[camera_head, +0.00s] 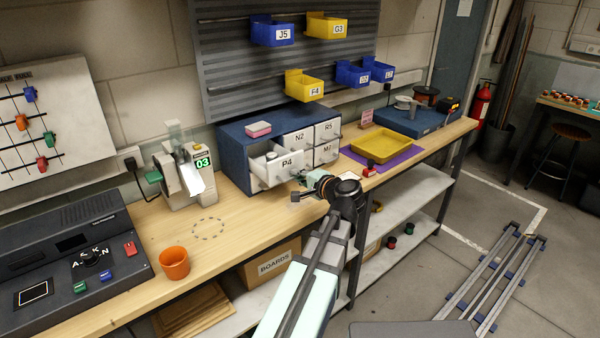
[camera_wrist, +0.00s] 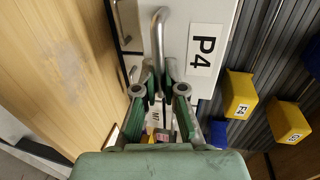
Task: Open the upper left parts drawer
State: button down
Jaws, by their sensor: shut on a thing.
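The parts cabinet (camera_head: 234,150) is a blue box with white-fronted drawers on the wooden bench. Its upper left drawer, labelled P4 (camera_head: 287,163), stands partly pulled out, with its inside showing from above and something pale in it. In the wrist view the P4 front (camera_wrist: 205,22) is close ahead, with a grey bar handle (camera_wrist: 158,32). My gripper (camera_wrist: 160,88) is shut on the end of this handle that shows between its fingertips. In the head view my gripper (camera_head: 301,179) is at the drawer front, partly hidden by my wrist.
Closed drawers N2 (camera_head: 298,137) and R5 (camera_head: 328,127) are beside P4. A pink block (camera_head: 258,129) lies on the cabinet. A label printer (camera_head: 180,175) stands left, a yellow tray (camera_head: 380,146) right. An orange cup (camera_head: 174,262) is near the front edge.

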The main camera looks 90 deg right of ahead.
jog(key=shift+f+v, duration=0.2)
jog(key=shift+v, duration=0.75)
jog(key=shift+f+v, duration=0.2)
jog(key=shift+v, duration=0.8)
jog(key=shift+a, duration=0.1)
jog(key=c, duration=1.5)
grip_release()
jog(key=shift+c, duration=0.2)
jog(key=v, duration=1.2)
